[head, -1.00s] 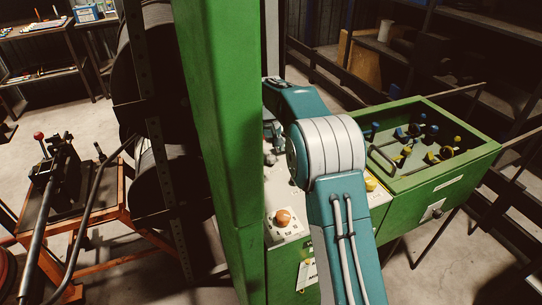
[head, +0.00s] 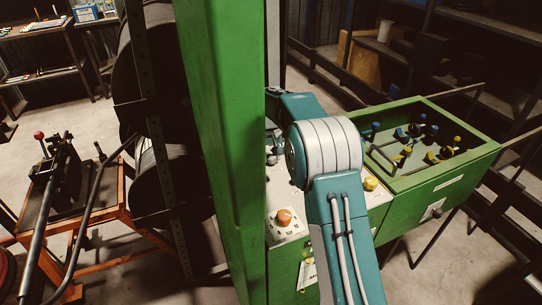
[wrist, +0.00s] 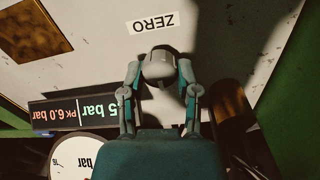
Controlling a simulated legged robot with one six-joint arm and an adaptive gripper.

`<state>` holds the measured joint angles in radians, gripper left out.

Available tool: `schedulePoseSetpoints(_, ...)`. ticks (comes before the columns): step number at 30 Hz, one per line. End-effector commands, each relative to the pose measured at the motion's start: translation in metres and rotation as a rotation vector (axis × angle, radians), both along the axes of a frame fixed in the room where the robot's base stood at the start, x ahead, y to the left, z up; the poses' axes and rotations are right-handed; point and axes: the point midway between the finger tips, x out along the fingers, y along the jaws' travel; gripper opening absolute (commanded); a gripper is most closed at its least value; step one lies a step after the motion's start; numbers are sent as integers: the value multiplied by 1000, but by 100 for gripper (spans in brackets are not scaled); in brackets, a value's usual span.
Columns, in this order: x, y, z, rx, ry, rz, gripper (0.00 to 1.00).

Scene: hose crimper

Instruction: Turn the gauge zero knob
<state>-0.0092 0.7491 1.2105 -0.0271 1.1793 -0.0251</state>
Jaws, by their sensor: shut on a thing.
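In the wrist view, a grey rounded knob (wrist: 158,62) sits on a pale panel just by an upside-down label reading ZERO (wrist: 154,23). My gripper (wrist: 160,75) has its two fingers on either side of this knob and is shut on it. The fingers hide the knob's sides, and I cannot tell how far it is turned. In the head view my arm reaches over the green machine, and its elbow hides part of the panel. The gripper and the zero knob are not clearly visible there.
A lit display (wrist: 85,112) and a round dial (wrist: 82,157) lie below left in the wrist view. In the head view, a tall green post (head: 225,150) stands left of my arm. An orange button (head: 284,217), a yellow knob (head: 370,184) and a green bin (head: 440,200) are nearby.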

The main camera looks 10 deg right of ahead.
Motion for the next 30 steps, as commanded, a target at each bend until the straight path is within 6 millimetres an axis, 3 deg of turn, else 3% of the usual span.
schedulePoseSetpoints(30,-1,2,-4,3,7,488,0)
